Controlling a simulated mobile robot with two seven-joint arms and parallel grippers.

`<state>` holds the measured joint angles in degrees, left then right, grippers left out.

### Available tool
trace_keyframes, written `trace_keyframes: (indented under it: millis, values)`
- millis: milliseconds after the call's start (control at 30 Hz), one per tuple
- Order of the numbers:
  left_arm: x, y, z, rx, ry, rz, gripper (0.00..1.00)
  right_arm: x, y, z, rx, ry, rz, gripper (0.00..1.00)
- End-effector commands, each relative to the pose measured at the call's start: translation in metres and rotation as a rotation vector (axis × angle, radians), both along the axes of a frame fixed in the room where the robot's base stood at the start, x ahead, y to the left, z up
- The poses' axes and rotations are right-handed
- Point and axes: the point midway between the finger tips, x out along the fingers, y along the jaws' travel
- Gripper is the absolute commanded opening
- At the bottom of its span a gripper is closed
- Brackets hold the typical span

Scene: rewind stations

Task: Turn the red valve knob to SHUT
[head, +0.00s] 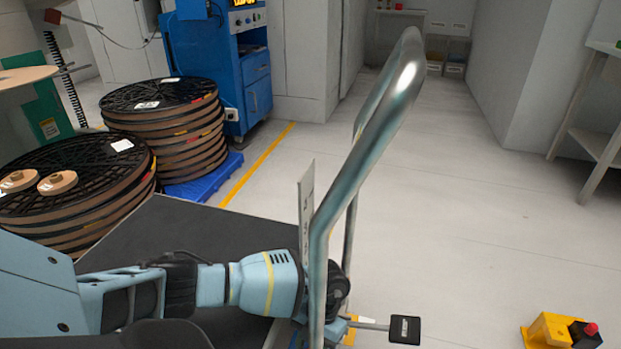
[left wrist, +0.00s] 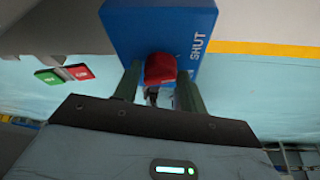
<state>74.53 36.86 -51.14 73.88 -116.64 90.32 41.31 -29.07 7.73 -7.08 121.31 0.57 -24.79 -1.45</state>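The red valve knob (left wrist: 160,68) shows in the left wrist view on the face of a blue box (left wrist: 155,25). White lettering SHUT (left wrist: 202,45) runs along the box's right edge, partly followed by other lettering behind a finger. My left gripper (left wrist: 160,76) has one finger close against each side of the knob, with no clear gap at the tips. The knob's pointer is hidden, so its setting cannot be read. In the head view my left arm reaches in from the left, and its fingers and the knob are hidden behind the metal handle. My right gripper is not in view.
A bent metal handle (head: 365,170) rises in front of my left wrist. Stacks of black reels (head: 160,95) stand at left beside a blue machine (head: 240,60). A black pedal-like plate (head: 405,329) and a yellow box with red button (head: 555,331) are at lower right.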

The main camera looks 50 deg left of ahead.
Motion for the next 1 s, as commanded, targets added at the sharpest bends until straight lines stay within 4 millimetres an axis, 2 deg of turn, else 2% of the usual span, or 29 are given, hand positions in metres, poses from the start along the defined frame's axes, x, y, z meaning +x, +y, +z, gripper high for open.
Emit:
trace_keyframes:
  millis: [33,100,667,767,1000]
  values:
    - [0.000,0.000,0.000,0.000,0.000,0.000,0.48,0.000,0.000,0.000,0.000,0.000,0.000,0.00]
    - [0.000,0.000,0.000,0.000,0.000,0.000,0.57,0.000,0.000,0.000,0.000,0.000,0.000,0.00]
    - [-0.001,0.000,-0.002,0.000,0.003,-0.034,0.57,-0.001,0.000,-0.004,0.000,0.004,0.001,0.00]
    - [-0.001,-0.001,-0.004,0.000,0.003,-0.106,0.57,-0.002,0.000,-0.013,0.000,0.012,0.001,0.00]
    - [-0.001,-0.003,-0.006,0.001,0.003,-0.404,0.57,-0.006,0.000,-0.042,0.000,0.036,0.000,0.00]
